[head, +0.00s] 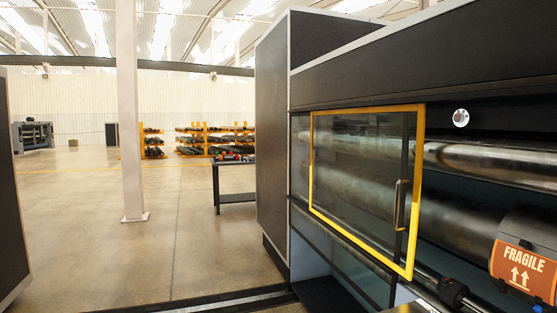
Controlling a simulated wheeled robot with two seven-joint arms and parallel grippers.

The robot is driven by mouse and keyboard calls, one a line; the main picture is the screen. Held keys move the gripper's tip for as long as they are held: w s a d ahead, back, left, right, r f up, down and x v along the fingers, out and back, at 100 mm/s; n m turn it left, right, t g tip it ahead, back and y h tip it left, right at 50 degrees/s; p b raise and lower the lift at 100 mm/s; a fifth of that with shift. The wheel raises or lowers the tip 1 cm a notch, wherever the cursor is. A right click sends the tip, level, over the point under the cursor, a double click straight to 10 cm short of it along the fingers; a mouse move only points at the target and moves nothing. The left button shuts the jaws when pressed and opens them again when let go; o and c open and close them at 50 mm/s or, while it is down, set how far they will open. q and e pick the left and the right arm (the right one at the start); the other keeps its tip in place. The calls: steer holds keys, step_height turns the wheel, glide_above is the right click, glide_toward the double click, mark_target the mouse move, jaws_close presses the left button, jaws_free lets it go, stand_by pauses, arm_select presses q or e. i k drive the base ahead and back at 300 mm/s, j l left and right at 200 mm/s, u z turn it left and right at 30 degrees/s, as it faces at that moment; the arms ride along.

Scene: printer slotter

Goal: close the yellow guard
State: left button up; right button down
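The yellow guard (420,150) is a clear panel in a yellow frame on the front of the dark machine at the right. It covers the left part of the machine's opening. To its right the opening is uncovered and the metal rollers (480,158) show bare. An upright metal handle (400,205) sits near the guard's right edge. Neither of my grippers is in the head view.
A white column (130,110), a dark table (233,185) and storage racks (205,138) stand further off at the left. The floor between is clear.

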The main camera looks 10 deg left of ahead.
mark_target(419, 148)
steer(key=i+j+u, duration=0.15)
steer(key=i+u, duration=0.15)
steer(key=i, duration=0.2)
steer(key=i+u, duration=0.35)
steer(key=i, duration=0.15)
